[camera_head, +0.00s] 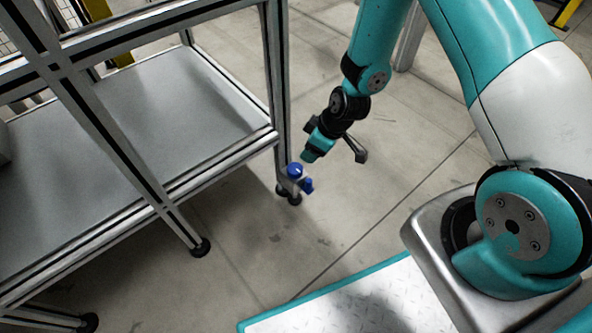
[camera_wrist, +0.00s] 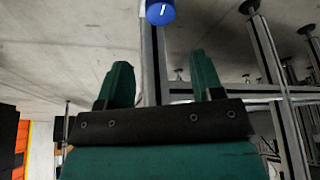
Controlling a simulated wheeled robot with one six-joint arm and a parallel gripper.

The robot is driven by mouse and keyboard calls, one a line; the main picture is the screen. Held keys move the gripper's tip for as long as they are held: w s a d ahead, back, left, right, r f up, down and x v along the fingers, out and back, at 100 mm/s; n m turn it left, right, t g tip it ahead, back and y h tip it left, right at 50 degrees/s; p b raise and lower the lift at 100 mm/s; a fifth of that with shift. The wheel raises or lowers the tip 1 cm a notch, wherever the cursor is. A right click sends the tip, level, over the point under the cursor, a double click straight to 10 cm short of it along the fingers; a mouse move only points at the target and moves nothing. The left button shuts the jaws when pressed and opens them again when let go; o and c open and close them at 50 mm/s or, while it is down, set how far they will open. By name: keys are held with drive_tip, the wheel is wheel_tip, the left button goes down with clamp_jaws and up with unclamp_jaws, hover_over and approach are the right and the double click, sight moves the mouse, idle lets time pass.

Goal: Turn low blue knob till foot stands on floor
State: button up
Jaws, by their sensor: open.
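In the wrist view my gripper (camera_wrist: 162,72) is open and empty. A blue knob with a white line (camera_wrist: 160,12) shows beyond the fingertips, near the gap's centre line; I cannot tell which knob it is.
The fixture's grey shelf (camera_head: 190,105) and metal frame fill the left. Another leg stands on a black foot (camera_head: 200,247). The concrete floor (camera_head: 385,190) right of the knobs is clear. In the wrist view, several metal posts (camera_wrist: 268,50) with black feet stand at right.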

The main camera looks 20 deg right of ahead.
sight(295, 168)
drive_tip(key=b+x, duration=0.5)
drive_tip(key=x, duration=0.7)
drive_tip(key=shift+f+b, duration=0.25)
drive_tip(key=shift+b, duration=0.1)
drive_tip(key=c, duration=0.6)
